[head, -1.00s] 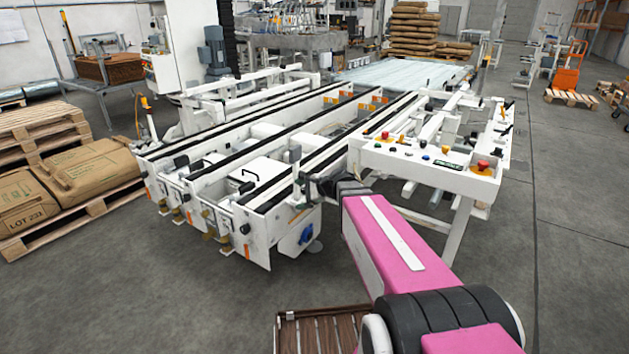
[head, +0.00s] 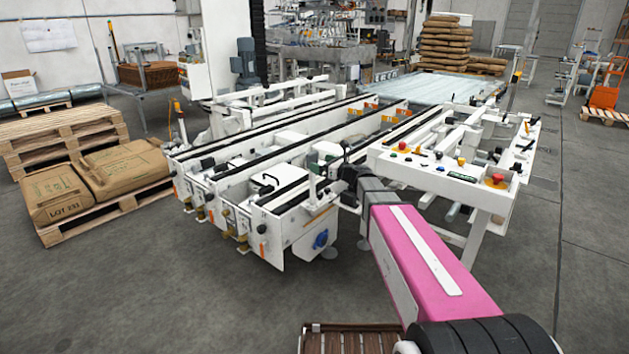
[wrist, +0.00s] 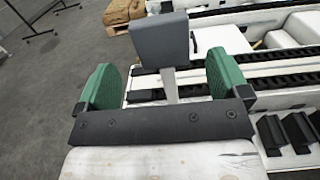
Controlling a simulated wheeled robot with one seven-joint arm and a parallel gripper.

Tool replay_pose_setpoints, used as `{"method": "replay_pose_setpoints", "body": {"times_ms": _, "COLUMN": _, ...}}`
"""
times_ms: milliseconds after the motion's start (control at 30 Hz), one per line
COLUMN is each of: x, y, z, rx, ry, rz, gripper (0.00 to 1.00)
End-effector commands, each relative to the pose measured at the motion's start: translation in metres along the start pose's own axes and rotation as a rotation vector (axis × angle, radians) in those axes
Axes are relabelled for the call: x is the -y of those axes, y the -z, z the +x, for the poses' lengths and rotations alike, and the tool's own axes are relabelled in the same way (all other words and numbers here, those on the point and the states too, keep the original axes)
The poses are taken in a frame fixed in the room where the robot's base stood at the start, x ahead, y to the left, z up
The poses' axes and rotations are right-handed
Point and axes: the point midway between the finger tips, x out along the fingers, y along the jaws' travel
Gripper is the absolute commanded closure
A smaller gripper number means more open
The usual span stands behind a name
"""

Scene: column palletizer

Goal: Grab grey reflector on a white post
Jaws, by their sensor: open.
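The grey reflector (wrist: 160,42) is a squarish grey block on top of a slim white post (wrist: 170,86), seen in the wrist view. My gripper (wrist: 164,72) has two green-padded fingers, one on each side of the post. The fingers are spread wide, with clear gaps to the post on both sides. The reflector's upper part stands beyond the fingertips in the picture. The foot of the post is hidden behind my gripper's dark palm plate. In the head view, my gripper is small and partly hidden at the near end of the conveyor.
The white conveyor frame (head: 282,223) with dark rails lies around and beyond my gripper. A control panel (head: 452,172) with red buttons stands right of it. Brown sacks (head: 125,168) lie on a pallet at left. The grey floor in front is clear.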

Motion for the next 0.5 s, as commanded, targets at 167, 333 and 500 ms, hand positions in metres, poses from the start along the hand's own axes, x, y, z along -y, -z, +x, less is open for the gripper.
{"method": "replay_pose_setpoints", "body": {"times_ms": 167, "x": 0.001, "y": 0.000, "z": 0.011, "rx": 0.000, "ry": -0.001, "rz": -0.001, "gripper": 0.06}}
{"method": "replay_pose_setpoints", "body": {"times_ms": 333, "x": 0.005, "y": 0.000, "z": 0.034, "rx": 0.000, "ry": -0.001, "rz": -0.001, "gripper": 0.06}}
{"method": "replay_pose_setpoints", "body": {"times_ms": 500, "x": 0.004, "y": 0.000, "z": 0.053, "rx": 0.000, "ry": 0.001, "rz": -0.001, "gripper": 0.06}}
